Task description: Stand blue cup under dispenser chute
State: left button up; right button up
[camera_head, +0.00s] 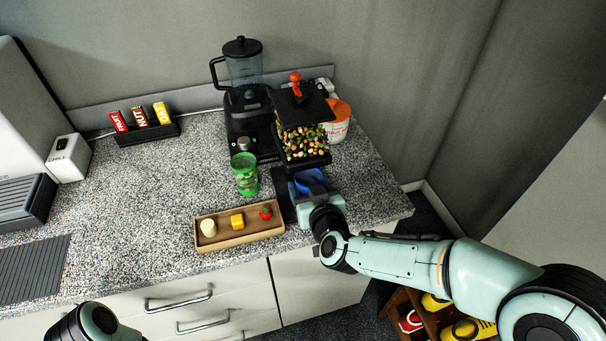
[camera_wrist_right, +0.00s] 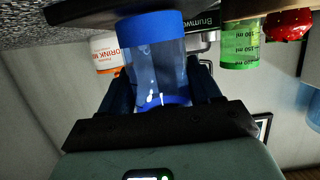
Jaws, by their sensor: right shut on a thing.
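The blue cup (camera_head: 309,178) is in my right gripper (camera_head: 313,190), below the dispenser (camera_head: 302,135) with its black lid, red knob and hopper of mixed nuts. In the right wrist view, which looks upside down, the see-through blue cup (camera_wrist_right: 157,60) is between the two fingers of my right gripper (camera_wrist_right: 162,90). Its solid blue end is close to the dark base; I cannot tell whether it touches. The base (camera_head: 282,192) shows left of the cup in the head view. The chute is mostly hidden under the hopper. Only a link of my left arm shows.
A green cup (camera_head: 246,174) stands left of the dispenser. A wooden tray (camera_head: 240,238) with small food pieces lies in front. A blender (camera_head: 245,90) and an orange-lidded tub (camera_head: 338,122) stand behind. The left counter (camera_head: 140,195) has free room.

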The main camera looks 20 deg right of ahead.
aim_at(305, 179)
jog(key=w, duration=0.4)
jog(key=shift+w+a, duration=0.1)
jog(key=shift+w, duration=0.1)
jog(key=shift+s, duration=0.1)
jog(key=shift+f, duration=0.2)
jog(key=o, duration=1.1)
jog(key=shift+r, duration=0.15)
jog(key=p+v, duration=0.2)
jog(key=v, duration=1)
